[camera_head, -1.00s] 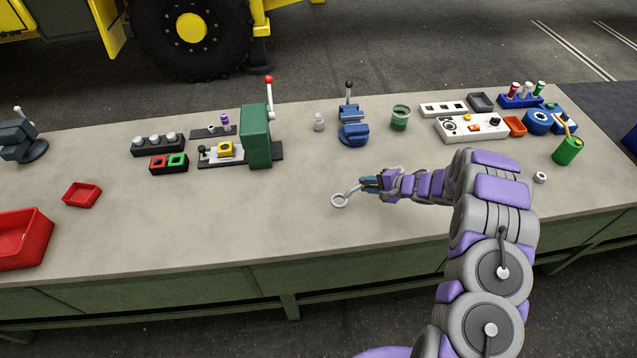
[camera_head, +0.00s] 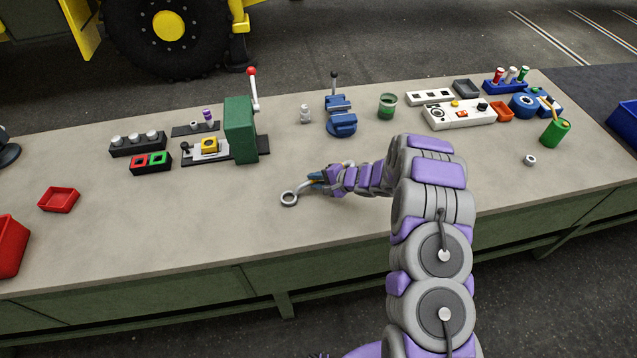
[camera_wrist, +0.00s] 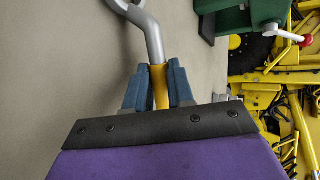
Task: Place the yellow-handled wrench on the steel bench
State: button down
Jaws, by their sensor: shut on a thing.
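The wrench has a grey metal ring end and a yellow handle; its ring end (camera_head: 289,199) points left in the head view. In the wrist view the grey shaft (camera_wrist: 152,40) runs up from the yellow handle (camera_wrist: 159,86). My gripper (camera_head: 317,179) is shut on the yellow handle, its blue fingers (camera_wrist: 158,88) on either side of it. The wrench is over the bench (camera_head: 225,215), a pale grey-beige top on a green frame. I cannot tell whether the ring touches the top. Most of the handle is hidden by the gripper.
A green press (camera_head: 240,130) with a red-knobbed lever stands behind and left of the gripper. A blue vise (camera_head: 341,122) and a green can (camera_head: 387,106) stand behind it. A red tray (camera_head: 59,200) lies at left. The bench top left of the wrench is clear.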

jog(key=shift+a+f, duration=0.4)
jog(key=shift+f, duration=0.05)
jog(key=shift+a+r, duration=0.1)
jog(key=shift+a, duration=0.1)
jog(key=c, duration=1.4)
grip_release()
jog(key=shift+o, duration=0.6)
jog(key=shift+d, duration=0.25)
jog(key=shift+d+r, duration=0.15)
jog(key=shift+d, duration=0.55)
jog(key=shift+r, duration=0.1)
